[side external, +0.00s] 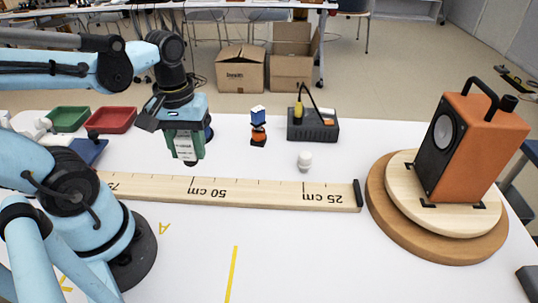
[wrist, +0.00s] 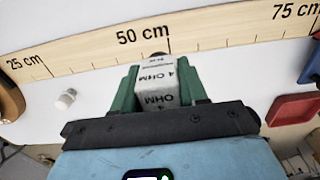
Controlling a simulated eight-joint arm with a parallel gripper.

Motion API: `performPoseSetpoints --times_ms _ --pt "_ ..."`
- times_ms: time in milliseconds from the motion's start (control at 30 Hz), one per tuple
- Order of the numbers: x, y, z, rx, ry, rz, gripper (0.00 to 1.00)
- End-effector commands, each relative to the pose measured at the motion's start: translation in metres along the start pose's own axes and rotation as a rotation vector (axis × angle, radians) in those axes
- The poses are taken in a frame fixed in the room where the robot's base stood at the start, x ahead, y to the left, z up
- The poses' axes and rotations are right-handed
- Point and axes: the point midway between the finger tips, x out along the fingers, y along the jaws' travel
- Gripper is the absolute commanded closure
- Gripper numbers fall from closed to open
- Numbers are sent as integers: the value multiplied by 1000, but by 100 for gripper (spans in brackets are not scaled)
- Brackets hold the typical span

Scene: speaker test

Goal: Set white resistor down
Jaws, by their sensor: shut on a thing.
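The white resistor (wrist: 157,82) is a white block printed "4 OHM". It sits between the green fingers of my gripper (wrist: 158,90) in the wrist view, and the gripper is shut on it. In the side view my gripper (side external: 186,160) points down behind the wooden ruler, near the 50 cm mark, with the resistor's labelled face (side external: 184,146) partly showing between the fingers. I cannot tell exactly how far it is from the table.
The wooden ruler (side external: 255,194) lies across the white table (side external: 330,255). An orange speaker (side external: 485,145) stands on a round turntable (side external: 435,240) at right. A white knob-like piece (side external: 304,160), a dark tool box (side external: 312,126), and red (side external: 112,119) and green (side external: 68,118) trays lie behind the ruler.

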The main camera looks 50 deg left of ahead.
Motion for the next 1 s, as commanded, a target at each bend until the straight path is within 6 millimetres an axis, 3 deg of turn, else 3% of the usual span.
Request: performPoseSetpoints --times_ms 400,733,1000 --pt "37 -42 -47 -2 0 0 89" --pt "49 -50 -55 3 0 0 89" --pt "75 -49 -56 3 0 0 89"
